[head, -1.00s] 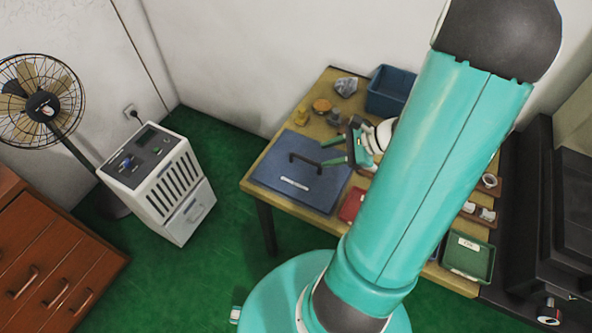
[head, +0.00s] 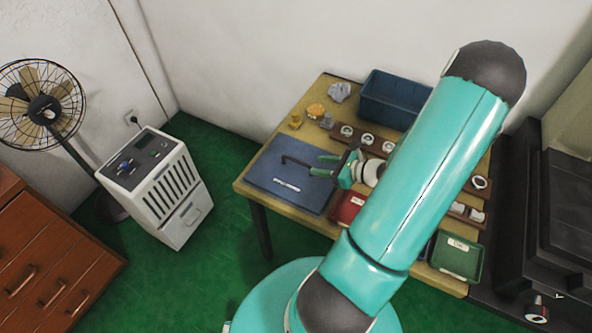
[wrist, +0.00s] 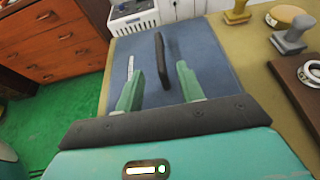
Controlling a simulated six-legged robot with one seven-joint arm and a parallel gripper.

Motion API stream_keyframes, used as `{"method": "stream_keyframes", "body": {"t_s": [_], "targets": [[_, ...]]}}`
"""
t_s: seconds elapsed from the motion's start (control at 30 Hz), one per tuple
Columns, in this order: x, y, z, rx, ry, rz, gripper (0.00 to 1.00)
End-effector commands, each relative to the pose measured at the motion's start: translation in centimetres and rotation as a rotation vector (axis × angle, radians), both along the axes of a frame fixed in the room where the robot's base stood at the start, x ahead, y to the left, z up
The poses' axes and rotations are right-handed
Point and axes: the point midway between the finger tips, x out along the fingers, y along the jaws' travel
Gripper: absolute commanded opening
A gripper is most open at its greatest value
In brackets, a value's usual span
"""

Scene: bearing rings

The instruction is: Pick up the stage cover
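The stage cover (head: 285,185) is a flat blue panel with a white label and a raised black bar handle (head: 297,161). It lies at the left end of the table. In the wrist view the cover (wrist: 205,60) lies ahead of my fingers, with its handle (wrist: 162,62) upright between their lines. My gripper (head: 322,165) is open and empty, with its two green fingers apart, at the right end of the handle. In the wrist view my gripper (wrist: 159,70) shows one finger on each side of the handle; whether either touches it I cannot tell.
Small yellow and grey pieces stand behind the cover. A brown rack (head: 367,139) with white rings, a blue bin (head: 388,98), a red tray (head: 348,207) and a green tray (head: 457,258) share the table. A white cabinet unit (head: 160,190) stands on the floor left of it.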

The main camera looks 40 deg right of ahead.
Motion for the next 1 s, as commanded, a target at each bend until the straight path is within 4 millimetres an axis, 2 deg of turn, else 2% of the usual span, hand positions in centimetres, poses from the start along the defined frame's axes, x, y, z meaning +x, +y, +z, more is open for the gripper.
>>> {"method": "stream_keyframes", "body": {"t_s": [0.13, 0.47, 0.7, 0.93, 0.97, 1.0], "targets": [[2.4, 0.9, -1.0, 0.001, -0.001, 0.003, 0.38], [4.9, 2.0, -1.9, 0.001, -0.001, 0.007, 0.38], [7.9, 3.0, -3.1, 0.001, 0.000, 0.007, 0.38], [8.2, 3.1, -3.2, -0.002, 0.000, 0.006, 0.38], [8.2, 3.1, -3.2, -0.002, 0.000, 0.006, 0.36], [8.2, 3.1, -3.2, -0.002, 0.000, 0.006, 0.28]]}}
